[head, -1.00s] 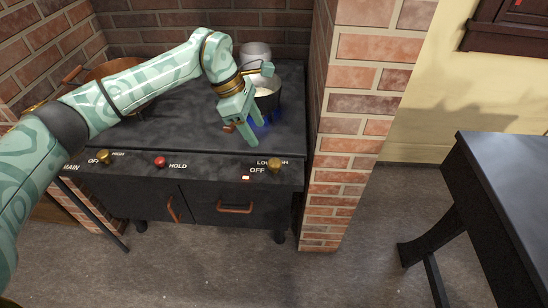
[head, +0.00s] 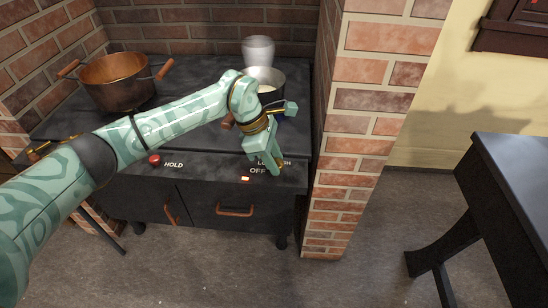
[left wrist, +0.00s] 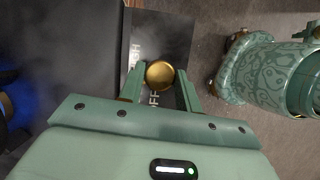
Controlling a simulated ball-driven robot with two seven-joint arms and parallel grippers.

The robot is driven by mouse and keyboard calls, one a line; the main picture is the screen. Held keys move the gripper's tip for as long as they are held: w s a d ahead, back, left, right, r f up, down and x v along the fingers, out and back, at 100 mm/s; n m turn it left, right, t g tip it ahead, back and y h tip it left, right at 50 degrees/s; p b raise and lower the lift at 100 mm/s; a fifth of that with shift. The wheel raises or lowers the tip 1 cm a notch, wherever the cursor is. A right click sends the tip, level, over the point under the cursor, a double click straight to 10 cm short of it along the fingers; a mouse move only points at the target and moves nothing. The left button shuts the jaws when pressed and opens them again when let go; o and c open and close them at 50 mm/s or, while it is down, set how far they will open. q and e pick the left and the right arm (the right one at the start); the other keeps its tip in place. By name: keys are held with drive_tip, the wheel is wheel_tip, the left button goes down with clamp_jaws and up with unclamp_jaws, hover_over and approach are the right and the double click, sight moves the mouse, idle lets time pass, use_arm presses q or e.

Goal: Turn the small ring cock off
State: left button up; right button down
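The small ring cock is a round brass knob (left wrist: 160,74) on the right of the stove's front panel, beside the LOW, HIGH and OFF lettering. In the left wrist view it sits between my left gripper's (left wrist: 160,84) two fingers, near their tips, with a small gap on each side. In the head view my left gripper (head: 268,162) points down over the knob and mostly hides it. The gripper is open. The knob's pointing direction cannot be made out. My right gripper does not show.
A small pot (head: 268,77) stands at the stove's back right; a blue flame (left wrist: 6,108) shows in the wrist view. A copper pot (head: 115,85) is at the back left. A brick pillar (head: 340,150) stands close right.

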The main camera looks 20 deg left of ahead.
use_arm(q)
drive_tip(key=shift+c, duration=1.2)
drive_tip(key=shift+r, duration=0.1)
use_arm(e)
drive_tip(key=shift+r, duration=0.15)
use_arm(q)
drive_tip(key=shift+r+n+p, duration=0.15)
drive_tip(key=shift+n+p, duration=0.25)
drive_tip(key=shift+p, duration=0.4)
drive_tip(key=shift+s+r+n+t+p, duration=0.15)
drive_tip(key=shift+n+t+p, duration=0.35)
drive_tip(key=shift+n+p, duration=0.3)
drive_tip(key=n+t+y+p, duration=0.1)
drive_tip(key=n+p, duration=0.1)
drive_tip(key=p, duration=0.2)
drive_tip(key=n+p, duration=0.3)
drive_tip(key=p, duration=0.1)
drive_tip(key=shift+d+t+y, duration=0.15)
drive_tip(key=shift+t+y, duration=0.25)
drive_tip(key=shift+n+p, duration=0.8)
drive_tip(key=shift+n, duration=0.2)
drive_tip(key=shift+f+n+y+p, duration=0.3)
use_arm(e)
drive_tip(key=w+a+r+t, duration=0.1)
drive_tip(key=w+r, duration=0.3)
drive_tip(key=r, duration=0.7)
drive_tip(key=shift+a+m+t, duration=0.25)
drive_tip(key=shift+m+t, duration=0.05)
